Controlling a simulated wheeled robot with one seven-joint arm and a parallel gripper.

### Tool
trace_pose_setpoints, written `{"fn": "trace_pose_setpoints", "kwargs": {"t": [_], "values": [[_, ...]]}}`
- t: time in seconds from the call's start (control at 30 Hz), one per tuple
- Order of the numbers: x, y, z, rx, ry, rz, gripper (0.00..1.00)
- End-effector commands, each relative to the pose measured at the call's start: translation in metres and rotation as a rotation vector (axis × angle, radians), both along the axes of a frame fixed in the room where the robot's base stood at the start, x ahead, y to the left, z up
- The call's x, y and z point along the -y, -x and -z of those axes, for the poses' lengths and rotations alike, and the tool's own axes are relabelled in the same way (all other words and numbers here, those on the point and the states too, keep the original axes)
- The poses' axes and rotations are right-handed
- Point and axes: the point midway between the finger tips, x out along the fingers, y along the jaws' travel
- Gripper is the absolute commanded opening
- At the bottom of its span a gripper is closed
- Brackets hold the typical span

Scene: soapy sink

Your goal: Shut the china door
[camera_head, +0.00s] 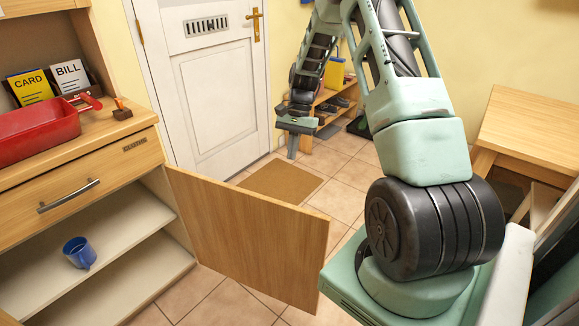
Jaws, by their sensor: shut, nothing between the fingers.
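The china door, a light wooden panel (245,232), stands wide open, swung out to the right from the right side of the cabinet. Its free edge is near the front of my base. The open cabinet (130,238) shows white shelves, with a blue mug (79,252) on one of them.
A drawer with a metal handle (68,196) is shut above the shelves. A red tray (38,132), cards (48,82) and a small brush (122,110) are on top. A doormat (283,181) lies on the tiled floor. A wooden table (532,125) stands at right.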

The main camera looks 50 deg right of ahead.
Motion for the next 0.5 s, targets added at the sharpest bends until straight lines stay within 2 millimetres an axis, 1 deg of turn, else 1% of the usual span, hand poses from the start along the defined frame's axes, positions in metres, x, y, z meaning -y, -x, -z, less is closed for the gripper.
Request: {"fn": "trace_pose_setpoints", "kwargs": {"t": [0.17,0.5], "values": [[-0.01,0.004,0.025,-0.003,-0.003,-0.003,0.0],[-0.035,0.012,0.089,-0.003,-0.003,-0.004,0.0]]}}
